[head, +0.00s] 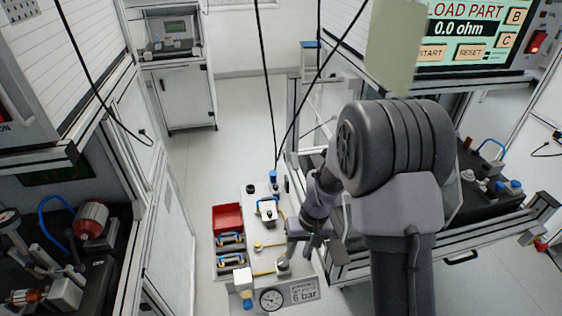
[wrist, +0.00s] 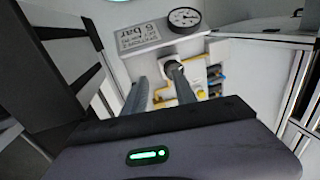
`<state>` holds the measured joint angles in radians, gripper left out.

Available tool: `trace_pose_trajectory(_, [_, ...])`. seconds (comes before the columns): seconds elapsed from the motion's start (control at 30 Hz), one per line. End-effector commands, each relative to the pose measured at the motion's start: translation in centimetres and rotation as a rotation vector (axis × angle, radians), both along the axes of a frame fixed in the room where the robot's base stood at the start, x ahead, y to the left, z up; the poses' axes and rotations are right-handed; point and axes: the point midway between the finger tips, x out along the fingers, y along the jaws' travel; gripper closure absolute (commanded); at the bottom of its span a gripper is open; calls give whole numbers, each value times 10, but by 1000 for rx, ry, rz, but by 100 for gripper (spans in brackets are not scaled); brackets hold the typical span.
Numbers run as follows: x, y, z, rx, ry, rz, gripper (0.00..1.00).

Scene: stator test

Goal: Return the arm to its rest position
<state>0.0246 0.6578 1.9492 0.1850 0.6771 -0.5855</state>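My arm reaches up through the middle of the head view and bends down at its large ribbed joint. My gripper (head: 303,246) hangs at the end, to the right of a pale panel with valves and fittings (head: 262,220). In the wrist view its two fingers (wrist: 158,78) stand apart with a gap between them, and I see nothing held. The panel's pressure gauge (wrist: 185,17) and "6 bar" label (wrist: 138,35) show beyond the fingers. In the head view the gauge (head: 271,299) is below the gripper. Whether a finger touches the panel is unclear.
A red bin (head: 228,218) sits at the panel's left. A test bench with a lit "LOAD PART" screen (head: 462,30) stands close on the right. Another bench holds a red-and-silver motor part (head: 91,219) at left. Black cables hang overhead. The floor aisle (head: 215,170) is clear.

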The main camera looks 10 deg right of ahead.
Motion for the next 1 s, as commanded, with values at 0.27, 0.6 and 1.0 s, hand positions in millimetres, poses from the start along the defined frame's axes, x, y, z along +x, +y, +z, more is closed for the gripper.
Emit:
trace_pose_trajectory(0.27, [-42, 3, 159, 9, -171, -171, 67])
trace_pose_trajectory(0.6, [-186, 3, 270, 84, -407, -459, 67])
trace_pose_trajectory(1.0, [-202, 2, 272, 97, -432, -495, 67])
